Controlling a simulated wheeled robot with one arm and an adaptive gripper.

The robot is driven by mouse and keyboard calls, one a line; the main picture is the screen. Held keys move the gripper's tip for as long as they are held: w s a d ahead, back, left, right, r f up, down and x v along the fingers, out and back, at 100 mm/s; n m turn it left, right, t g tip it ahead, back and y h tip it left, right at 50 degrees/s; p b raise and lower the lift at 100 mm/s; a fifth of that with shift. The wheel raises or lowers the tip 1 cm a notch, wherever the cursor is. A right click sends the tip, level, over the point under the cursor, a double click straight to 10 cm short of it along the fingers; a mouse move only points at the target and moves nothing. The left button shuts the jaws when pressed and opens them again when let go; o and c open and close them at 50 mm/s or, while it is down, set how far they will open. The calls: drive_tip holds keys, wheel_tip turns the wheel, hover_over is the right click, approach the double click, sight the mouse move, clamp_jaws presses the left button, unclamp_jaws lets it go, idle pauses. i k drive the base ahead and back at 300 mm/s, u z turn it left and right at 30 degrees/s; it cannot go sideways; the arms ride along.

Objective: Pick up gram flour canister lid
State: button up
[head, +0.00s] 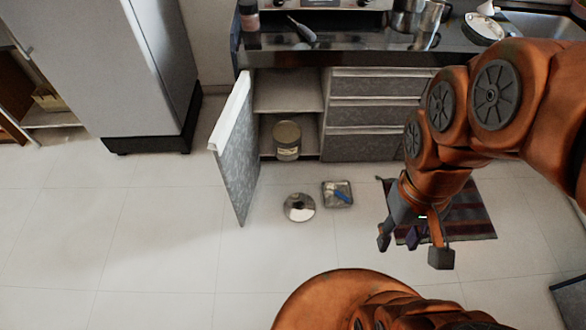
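A round, shiny metal disc that looks like a lid (299,207) lies flat on the tiled floor in front of the open cabinet. A cylindrical canister (287,144) with a pale round top stands inside the cabinet; I cannot tell from here whether that top is its lid or its open mouth, and no label is readable. My gripper (412,249) points down to the right of the disc, over the floor near the striped mat. Its fingers are spread apart with nothing visible between them, and it is clear of both the disc and the canister.
The open cabinet door (238,150) sticks out left of the disc. A small square tin (329,203) with something blue on it lies just right of the disc. A striped mat (465,219) lies under my arm. The fridge (120,65) stands left. The floor at left is clear.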

sight(298, 206)
drive_tip(key=k, duration=0.5)
drive_tip(key=u, duration=0.7)
drive_tip(key=i, duration=1.05)
drive_tip(key=u, duration=0.55)
